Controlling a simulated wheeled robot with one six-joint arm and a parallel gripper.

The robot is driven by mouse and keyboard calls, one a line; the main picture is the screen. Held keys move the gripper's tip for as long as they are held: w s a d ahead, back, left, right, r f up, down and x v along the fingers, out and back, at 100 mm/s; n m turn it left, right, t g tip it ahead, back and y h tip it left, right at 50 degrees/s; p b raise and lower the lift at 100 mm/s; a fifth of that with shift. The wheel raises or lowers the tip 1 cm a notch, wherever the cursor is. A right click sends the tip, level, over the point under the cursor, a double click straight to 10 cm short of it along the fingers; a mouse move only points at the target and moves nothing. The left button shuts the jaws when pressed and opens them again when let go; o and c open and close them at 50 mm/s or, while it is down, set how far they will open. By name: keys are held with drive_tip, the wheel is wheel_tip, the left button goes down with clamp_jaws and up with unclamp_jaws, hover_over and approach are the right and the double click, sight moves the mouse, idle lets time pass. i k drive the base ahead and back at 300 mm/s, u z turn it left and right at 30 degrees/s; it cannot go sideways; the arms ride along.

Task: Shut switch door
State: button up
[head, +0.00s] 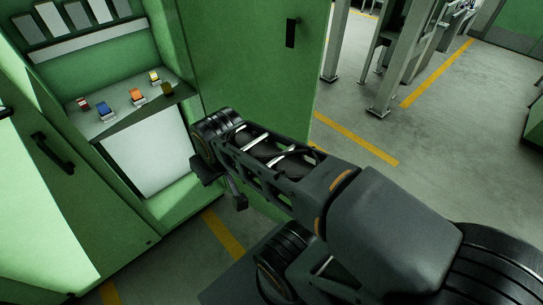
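A green door (245,60) with a black handle (291,32) stands open at the right side of a green cabinet. The cabinet's open bay holds a shelf (118,122) with several small coloured switches (137,96), in red, blue, orange and yellow. My gripper (222,190) hangs at the end of my arm, in front of the bay's right side and below the door's handle. It appears apart from the handle. Its fingers are small and dark, and I cannot tell whether they are open. My arm hides the lower part of the door.
Another green cabinet front (75,205) with a black handle (52,152) is at the left. A white panel (155,150) lies below the switches. Grey metal posts (395,70) stand at the back right. Grey floor with yellow lines (358,138) is open at the right.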

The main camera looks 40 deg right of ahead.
sight(242, 62)
drive_tip(key=u, duration=0.3)
drive_tip(key=k, duration=0.2)
drive_tip(key=u, duration=2.9)
drive_tip(key=k, duration=2.85)
drive_tip(key=z, duration=1.65)
drive_tip(key=i, duration=0.5)
drive_tip(key=z, duration=0.3)
drive_tip(key=k, duration=0.35)
drive_tip(key=u, duration=0.9)
